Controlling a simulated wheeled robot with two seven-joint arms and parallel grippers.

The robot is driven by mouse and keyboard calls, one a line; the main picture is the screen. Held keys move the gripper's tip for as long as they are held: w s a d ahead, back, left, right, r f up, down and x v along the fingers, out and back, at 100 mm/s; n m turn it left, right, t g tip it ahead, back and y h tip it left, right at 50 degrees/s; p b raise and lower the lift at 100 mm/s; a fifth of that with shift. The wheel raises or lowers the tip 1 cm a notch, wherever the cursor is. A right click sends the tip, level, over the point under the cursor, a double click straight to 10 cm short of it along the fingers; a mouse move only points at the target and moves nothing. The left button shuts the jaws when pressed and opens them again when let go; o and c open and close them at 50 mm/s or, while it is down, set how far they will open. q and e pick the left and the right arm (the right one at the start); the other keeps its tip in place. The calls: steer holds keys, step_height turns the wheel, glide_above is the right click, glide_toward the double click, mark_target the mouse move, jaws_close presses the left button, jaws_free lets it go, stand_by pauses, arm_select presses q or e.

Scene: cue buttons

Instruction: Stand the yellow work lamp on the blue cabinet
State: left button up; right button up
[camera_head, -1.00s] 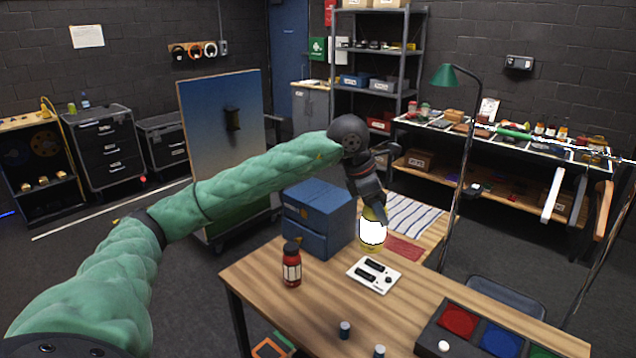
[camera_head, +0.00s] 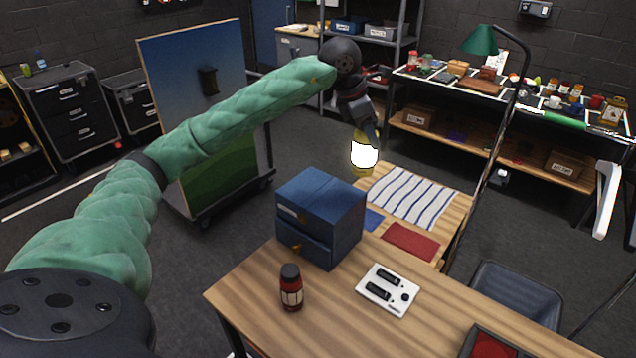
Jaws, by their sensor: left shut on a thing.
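The yellow work lamp (camera_head: 364,153) with a bright white glowing body hangs upright from my left gripper (camera_head: 366,130), which is shut on its top. My gripper partly hides the lamp's top. The lamp is in the air, above and beyond the right back of the blue cabinet (camera_head: 318,212) in the picture, apart from it. The cabinet is a blue box with drawers and a bare top, standing at the back left of the wooden table (camera_head: 350,320).
A red lantern (camera_head: 291,288) stands on the table in front of the cabinet. A white switch panel (camera_head: 388,290) lies to its right. Behind is a lower wooden surface with a striped cloth (camera_head: 411,199) and a red mat (camera_head: 410,241). A green floor lamp (camera_head: 480,40) stands at right.

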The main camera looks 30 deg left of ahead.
arm_select(q)
steer(key=shift+w+a+f, duration=0.1)
steer(key=shift+a, duration=0.1)
steer(key=shift+s, duration=0.2)
steer(key=shift+s+a+f, duration=0.1)
steer(key=shift+a, duration=0.1)
steer(key=a+f+b, duration=0.3)
steer(key=a+f, duration=0.8)
steer(key=shift+s, duration=0.4)
steer(key=o, duration=1)
steer(key=shift+a, duration=0.1)
steer(key=o, duration=0.4)
arm_select(e)
steer(key=w+a+t, duration=0.1)
steer(key=w+a, duration=0.1)
steer(key=w, duration=0.7)
steer(key=shift+r+t, duration=0.3)
steer(key=shift+r, duration=0.1)
